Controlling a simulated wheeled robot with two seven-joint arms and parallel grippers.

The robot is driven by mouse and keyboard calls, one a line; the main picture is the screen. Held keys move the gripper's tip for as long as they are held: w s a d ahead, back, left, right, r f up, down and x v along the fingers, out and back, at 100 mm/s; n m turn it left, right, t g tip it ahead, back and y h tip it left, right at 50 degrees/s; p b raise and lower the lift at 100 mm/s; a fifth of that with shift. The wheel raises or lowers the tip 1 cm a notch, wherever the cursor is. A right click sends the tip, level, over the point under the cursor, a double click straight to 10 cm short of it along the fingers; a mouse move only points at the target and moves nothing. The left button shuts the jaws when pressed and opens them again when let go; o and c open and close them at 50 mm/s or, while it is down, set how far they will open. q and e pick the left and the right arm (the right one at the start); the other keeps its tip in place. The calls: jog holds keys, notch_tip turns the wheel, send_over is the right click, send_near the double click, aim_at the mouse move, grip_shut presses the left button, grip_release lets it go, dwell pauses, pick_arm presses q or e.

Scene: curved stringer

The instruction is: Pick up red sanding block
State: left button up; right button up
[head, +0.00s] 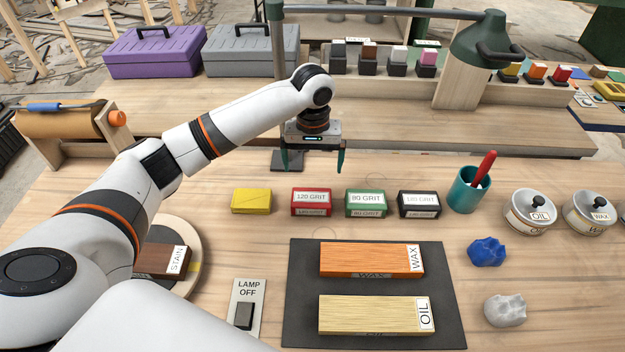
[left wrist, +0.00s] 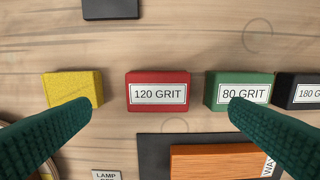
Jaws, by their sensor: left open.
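The red sanding block (head: 311,202), labelled 120 GRIT, sits on the wooden bench between a yellow block (head: 251,201) and a green 80 GRIT block (head: 366,203). My left gripper (head: 313,162) is open and empty, above and behind the row of blocks in the head view. In the left wrist view the red block (left wrist: 158,91) shows between the two green fingers (left wrist: 160,115), apart from both. The fingers overlap the view of the yellow block (left wrist: 73,88) and the green block (left wrist: 238,90). My right gripper is not in view.
A black 180 GRIT block (head: 419,204) stands right of the green one. A dark mat (head: 300,300) with WAX and OIL wood pieces lies in front. A teal cup (head: 468,190) holds a red-handled tool. The lamp (head: 480,45) arches behind.

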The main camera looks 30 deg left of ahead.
pick_arm(q)
send_over(311, 193)
notch_tip(311, 193, down, 6)
jog(key=shift+d+r+p, duration=0.1)
jog(key=shift+d+p, duration=0.05)
jog(key=shift+p, duration=0.15)
jog(key=shift+w+f, duration=0.1)
jog(key=shift+f, duration=0.5)
notch_tip(311, 193, down, 4)
jog(key=shift+r+p, duration=0.2)
jog(key=shift+p, duration=0.15)
jog(key=shift+f, duration=0.6)
jog(key=c, duration=0.8)
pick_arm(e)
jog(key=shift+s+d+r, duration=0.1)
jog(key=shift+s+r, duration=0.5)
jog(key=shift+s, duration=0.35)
